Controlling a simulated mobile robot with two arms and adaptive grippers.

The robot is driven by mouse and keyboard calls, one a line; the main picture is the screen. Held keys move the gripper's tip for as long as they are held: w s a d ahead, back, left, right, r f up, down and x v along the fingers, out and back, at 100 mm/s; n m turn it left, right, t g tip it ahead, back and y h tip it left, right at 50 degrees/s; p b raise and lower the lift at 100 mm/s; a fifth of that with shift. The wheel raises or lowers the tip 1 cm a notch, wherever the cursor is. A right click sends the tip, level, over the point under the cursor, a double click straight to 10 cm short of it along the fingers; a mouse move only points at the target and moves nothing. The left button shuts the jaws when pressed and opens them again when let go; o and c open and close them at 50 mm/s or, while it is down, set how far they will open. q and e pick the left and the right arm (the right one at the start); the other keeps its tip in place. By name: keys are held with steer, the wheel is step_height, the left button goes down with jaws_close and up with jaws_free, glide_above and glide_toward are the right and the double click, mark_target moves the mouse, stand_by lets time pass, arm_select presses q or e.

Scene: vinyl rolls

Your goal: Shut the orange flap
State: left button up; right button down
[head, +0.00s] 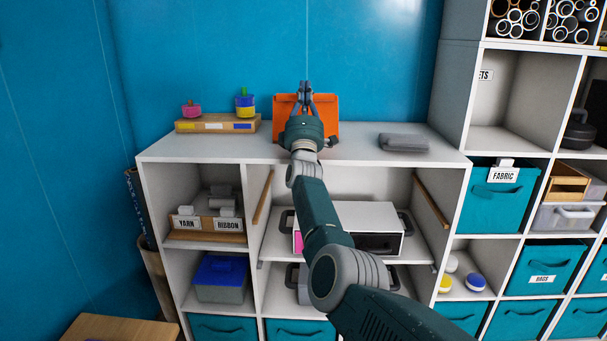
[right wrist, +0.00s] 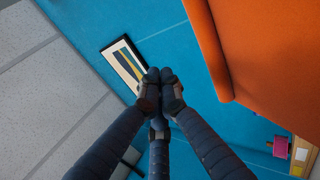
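The orange flap (head: 325,103) is a flat orange panel standing upright on top of the white shelf unit, against the blue wall. My left gripper is not in view.
On the shelf top, a wooden block (head: 217,124) with pink and yellow-blue items stands left of the flap, and a grey folded item (head: 403,143) lies right. A tall shelf (head: 500,85) rises on the right. The right wrist view also shows a framed picture (right wrist: 126,66).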

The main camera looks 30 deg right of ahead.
steer(key=shift+w+f, duration=0.15)
steer(key=shift+a, duration=0.1)
stand_by(0.3)
steer(key=v, duration=1.2)
stand_by(0.4)
